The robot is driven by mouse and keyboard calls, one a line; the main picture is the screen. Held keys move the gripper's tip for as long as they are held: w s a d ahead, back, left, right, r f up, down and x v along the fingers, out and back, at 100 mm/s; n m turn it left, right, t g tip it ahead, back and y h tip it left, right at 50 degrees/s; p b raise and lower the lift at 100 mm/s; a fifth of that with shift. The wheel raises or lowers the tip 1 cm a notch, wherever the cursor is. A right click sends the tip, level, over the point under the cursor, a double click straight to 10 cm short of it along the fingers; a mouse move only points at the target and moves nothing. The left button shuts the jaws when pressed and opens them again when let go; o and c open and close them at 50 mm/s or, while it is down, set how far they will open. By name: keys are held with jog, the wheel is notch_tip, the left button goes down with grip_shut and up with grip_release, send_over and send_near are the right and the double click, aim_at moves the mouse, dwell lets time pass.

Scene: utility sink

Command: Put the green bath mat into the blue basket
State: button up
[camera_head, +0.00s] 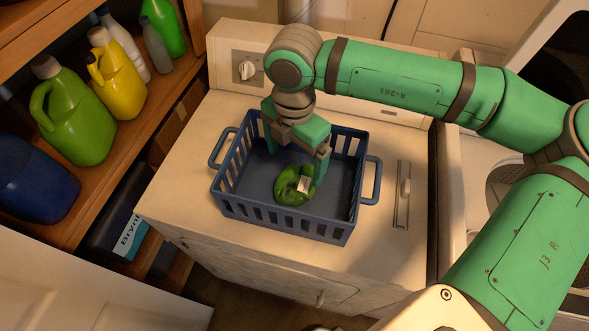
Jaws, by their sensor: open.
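The green bath mat (290,190) is a small, bunched or rolled bundle with a white label, inside the blue basket (283,225). The basket is slotted, with a handle on each side, and stands on the white cabinet top. My gripper (294,166) points down into the basket, its jaws open, with the fingertips just above and beside the mat. The right finger is close to the mat; I cannot tell whether it touches. The mat seems to rest on the basket floor.
Shelves at left hold a green jug (75,118), a yellow jug (118,75) and other bottles. A dial panel (247,68) is behind the basket. A metal latch (403,195) lies right of it. The cabinet top (180,190) is clear left of the basket.

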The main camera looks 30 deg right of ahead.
jog(key=shift+r, duration=1.55)
